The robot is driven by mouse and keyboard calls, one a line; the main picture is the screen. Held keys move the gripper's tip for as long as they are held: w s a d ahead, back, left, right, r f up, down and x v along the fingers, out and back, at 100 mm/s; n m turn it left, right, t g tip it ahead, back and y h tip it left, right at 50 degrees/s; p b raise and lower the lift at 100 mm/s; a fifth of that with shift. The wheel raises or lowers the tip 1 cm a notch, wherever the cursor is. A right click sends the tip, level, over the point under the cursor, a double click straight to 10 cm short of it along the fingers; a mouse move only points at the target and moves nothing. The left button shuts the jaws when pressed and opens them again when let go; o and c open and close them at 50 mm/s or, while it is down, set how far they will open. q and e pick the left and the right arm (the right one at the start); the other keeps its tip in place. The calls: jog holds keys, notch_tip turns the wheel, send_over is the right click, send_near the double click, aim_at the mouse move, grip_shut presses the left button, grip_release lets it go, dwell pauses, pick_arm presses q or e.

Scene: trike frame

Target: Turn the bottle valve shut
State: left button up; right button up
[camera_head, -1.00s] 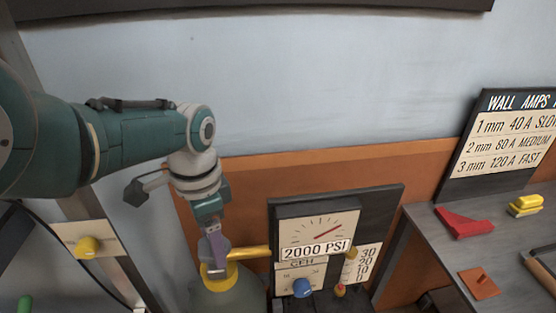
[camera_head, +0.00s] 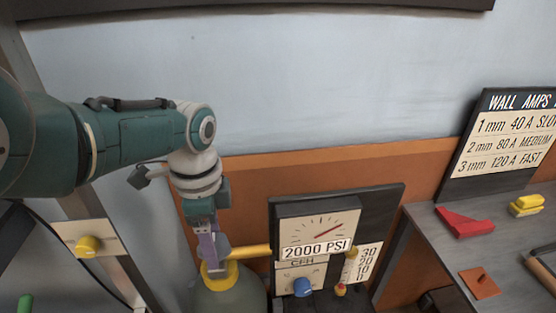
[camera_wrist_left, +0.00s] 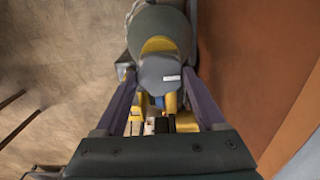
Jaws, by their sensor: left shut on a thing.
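The bottle (camera_head: 232,301) is a grey-green cylinder with a yellow collar, at the bottom of the head view. It also shows at the top of the left wrist view (camera_wrist_left: 160,27). Its valve knob (camera_wrist_left: 160,75) is grey and many-sided, with a small white mark, and sits above the yellow fitting. My left gripper (camera_head: 213,262) comes down from above with purple fingers, one on each side of the knob, and is shut on it. In the head view the fingers partly hide the knob. My right gripper is not in view.
A yellow pipe (camera_head: 250,252) runs right from the valve to a gauge panel (camera_head: 318,217) reading 2000 PSI, with a blue knob (camera_head: 302,287) below. A grey bench (camera_head: 450,258) with red and yellow items stands at right. An orange board (camera_head: 250,175) lies close behind.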

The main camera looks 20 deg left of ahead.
pick_arm(q)
jog(key=o, duration=1.3)
jog(key=shift+o, duration=0.2)
notch_tip(320, 180, up, 10)
jog(key=p, duration=0.7)
jog(key=shift+s+f, duration=0.1)
